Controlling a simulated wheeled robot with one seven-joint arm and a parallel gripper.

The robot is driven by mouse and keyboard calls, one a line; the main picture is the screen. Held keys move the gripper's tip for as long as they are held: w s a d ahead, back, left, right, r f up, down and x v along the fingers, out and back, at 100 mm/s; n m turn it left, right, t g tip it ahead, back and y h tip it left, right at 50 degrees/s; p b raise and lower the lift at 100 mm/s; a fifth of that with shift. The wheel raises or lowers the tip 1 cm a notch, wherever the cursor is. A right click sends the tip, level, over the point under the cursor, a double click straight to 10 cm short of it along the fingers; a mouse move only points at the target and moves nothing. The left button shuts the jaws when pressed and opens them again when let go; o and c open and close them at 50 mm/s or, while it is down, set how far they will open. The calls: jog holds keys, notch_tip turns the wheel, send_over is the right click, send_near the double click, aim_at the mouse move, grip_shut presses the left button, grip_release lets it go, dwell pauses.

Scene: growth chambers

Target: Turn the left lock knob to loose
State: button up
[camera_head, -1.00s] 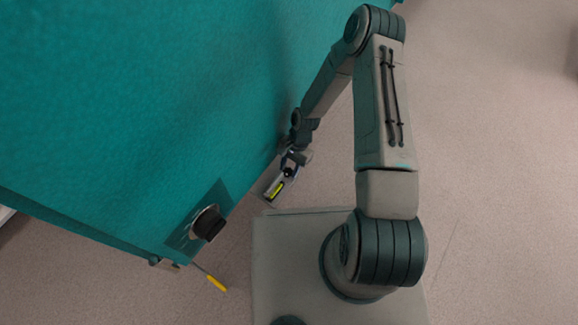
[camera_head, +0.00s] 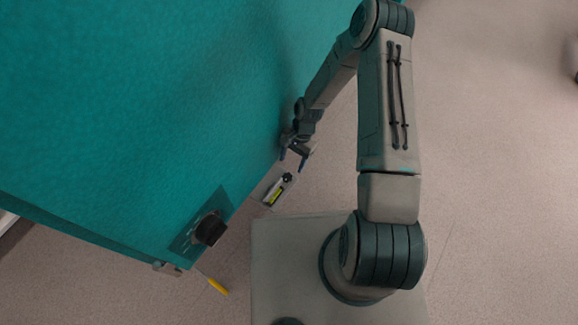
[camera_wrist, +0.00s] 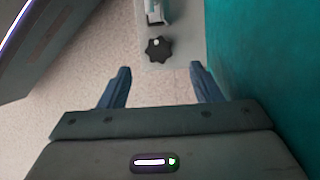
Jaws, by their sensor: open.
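A black star-shaped lock knob (camera_wrist: 158,49) with a pale centre sits on a grey plate (camera_wrist: 185,50) in the wrist view. In the head view the same small knob (camera_head: 287,178) shows at the upper end of a grey fitting with a yellow-green strip, low beside the teal cabinet. My gripper (camera_head: 293,160) is open and empty, with its two blue fingers just above the knob in the picture. In the wrist view my gripper (camera_wrist: 160,68) has its fingers spread either side of the knob's line, apart from it. Which way the knob is turned cannot be told.
The teal cabinet (camera_head: 130,110) stands close along the left of my arm; in the wrist view its wall (camera_wrist: 265,60) is near the right finger. A large black dial (camera_head: 210,230) sticks out of its panel. A yellow-handled tool (camera_head: 217,287) shows below. Pale floor is open at right.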

jog(key=p+v, duration=0.2)
jog(key=v, duration=0.5)
jog(key=shift+w+r, duration=0.2)
jog(key=shift+r, duration=0.15)
jog(key=shift+d, duration=0.1)
